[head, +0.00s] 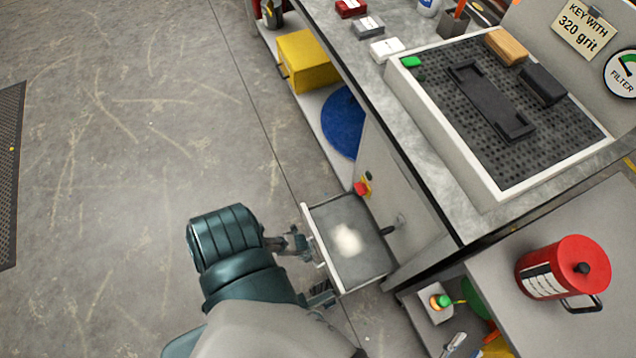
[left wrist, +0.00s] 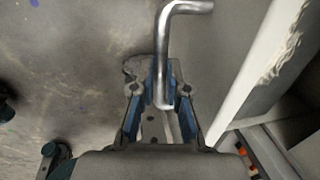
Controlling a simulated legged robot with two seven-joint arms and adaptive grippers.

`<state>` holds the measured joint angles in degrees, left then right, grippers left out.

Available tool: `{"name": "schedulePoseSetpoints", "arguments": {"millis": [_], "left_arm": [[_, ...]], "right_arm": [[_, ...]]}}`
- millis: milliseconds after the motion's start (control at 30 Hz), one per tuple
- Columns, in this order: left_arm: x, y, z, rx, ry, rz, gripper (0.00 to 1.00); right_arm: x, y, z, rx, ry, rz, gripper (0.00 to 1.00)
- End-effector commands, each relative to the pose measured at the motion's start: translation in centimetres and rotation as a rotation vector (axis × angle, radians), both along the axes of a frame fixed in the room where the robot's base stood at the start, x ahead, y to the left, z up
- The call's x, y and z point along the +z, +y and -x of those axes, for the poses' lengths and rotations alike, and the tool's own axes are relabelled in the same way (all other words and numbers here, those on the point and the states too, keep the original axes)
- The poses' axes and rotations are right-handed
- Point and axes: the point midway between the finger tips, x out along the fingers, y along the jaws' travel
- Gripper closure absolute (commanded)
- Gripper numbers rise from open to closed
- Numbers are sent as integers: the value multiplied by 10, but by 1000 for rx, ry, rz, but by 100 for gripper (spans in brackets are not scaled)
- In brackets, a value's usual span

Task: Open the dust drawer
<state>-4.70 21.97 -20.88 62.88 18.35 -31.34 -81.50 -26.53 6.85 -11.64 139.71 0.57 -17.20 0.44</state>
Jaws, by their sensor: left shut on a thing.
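The dust drawer (head: 362,268) stands pulled out from the grey cabinet front, with a pale heap of dust (head: 347,240) in its tray. In the left wrist view, my left gripper (left wrist: 165,98) is shut on the bent metal handle (left wrist: 166,45), beside the pale drawer front (left wrist: 255,70).
A red canister (head: 565,268) stands on the grey surface at right. A yellow bin (head: 308,60) and a blue disc (head: 343,122) sit on the lower shelf. Red and green buttons (head: 363,186) are beside the drawer.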

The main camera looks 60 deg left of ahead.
Motion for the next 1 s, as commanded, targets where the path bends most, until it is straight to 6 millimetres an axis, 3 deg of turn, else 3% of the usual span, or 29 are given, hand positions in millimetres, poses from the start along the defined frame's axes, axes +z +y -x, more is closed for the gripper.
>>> {"name": "schedulePoseSetpoints", "arguments": {"millis": [533, 567, 600, 667, 1000], "left_arm": [[-2, -1, 8, 1, -1, 7, 100], [-2, 0, 9, 1, -1, 7, 83], [-2, 0, 9, 0, -1, 6, 73], [-1, 0, 9, 0, -1, 5, 61], [1, 0, 8, -1, -4, 6, 61]], "right_arm": [[-6, 3, 2, -1, 39, 14, 60], [-6, 3, 2, -1, 39, 14, 60], [-6, 3, 1, -1, 39, 14, 60], [-6, 3, 2, -1, 39, 14, 60], [-6, 2, 2, -1, 38, 18, 60]]}}
